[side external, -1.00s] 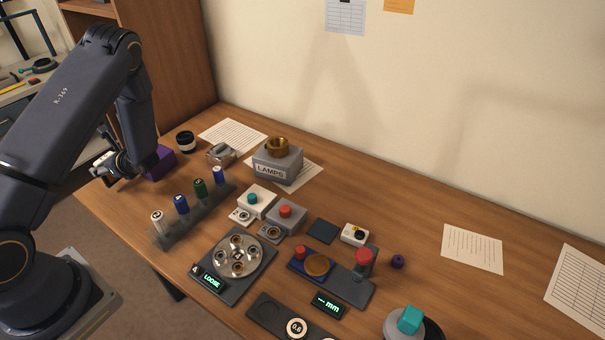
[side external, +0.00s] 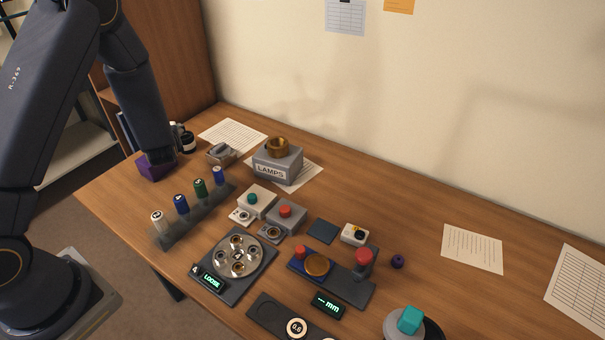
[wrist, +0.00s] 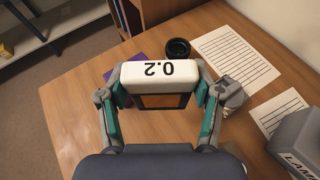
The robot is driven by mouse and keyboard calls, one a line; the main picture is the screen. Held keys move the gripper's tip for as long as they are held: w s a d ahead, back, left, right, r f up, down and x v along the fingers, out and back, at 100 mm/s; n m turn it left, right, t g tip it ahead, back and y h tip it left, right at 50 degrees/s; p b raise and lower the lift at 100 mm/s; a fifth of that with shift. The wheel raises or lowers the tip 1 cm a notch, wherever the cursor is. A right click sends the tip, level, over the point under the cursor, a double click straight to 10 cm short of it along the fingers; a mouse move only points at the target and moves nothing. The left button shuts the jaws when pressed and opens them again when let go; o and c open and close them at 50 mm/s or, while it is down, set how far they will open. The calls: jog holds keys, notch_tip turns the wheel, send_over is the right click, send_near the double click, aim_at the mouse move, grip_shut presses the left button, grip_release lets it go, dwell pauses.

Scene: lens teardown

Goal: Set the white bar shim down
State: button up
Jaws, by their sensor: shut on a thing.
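In the side view my forearm hides the shim and most of the gripper, near the purple block (side external: 158,167) at the table's far left end. The purple block (wrist: 122,71) shows partly behind the shim in the wrist view.
A black round part (wrist: 177,49) and a printed sheet (wrist: 238,56) lie beyond the shim. The LAMPS box (side external: 278,163) stands to the right. A rack of several colored-top cylinders (side external: 195,215) is in front. Bare tabletop (wrist: 70,100) lies left of the gripper.

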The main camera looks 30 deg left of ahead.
jog(key=w+d+r+m+t+h, duration=0.1)
jog(key=d+m+t+h, duration=0.35)
jog(key=d, duration=1.35)
jog(key=w+d+r+m+t+h, duration=0.15)
jog(key=d+m+h, duration=0.55)
jog(key=d, duration=1)
jog(key=shift+w+d+f, duration=0.7)
jog(key=shift+w+f, duration=1.45)
jog(key=shift+f, duration=0.1)
jog(key=shift+w+d+f, duration=0.75)
jog(key=shift+w+f, duration=1.45)
jog(key=shift+w+d+f, duration=0.7)
jog(key=shift+w+f, duration=1.45)
jog(key=shift+f, duration=0.1)
jog(key=o, duration=1.1)
jog(key=shift+f, duration=0.1)
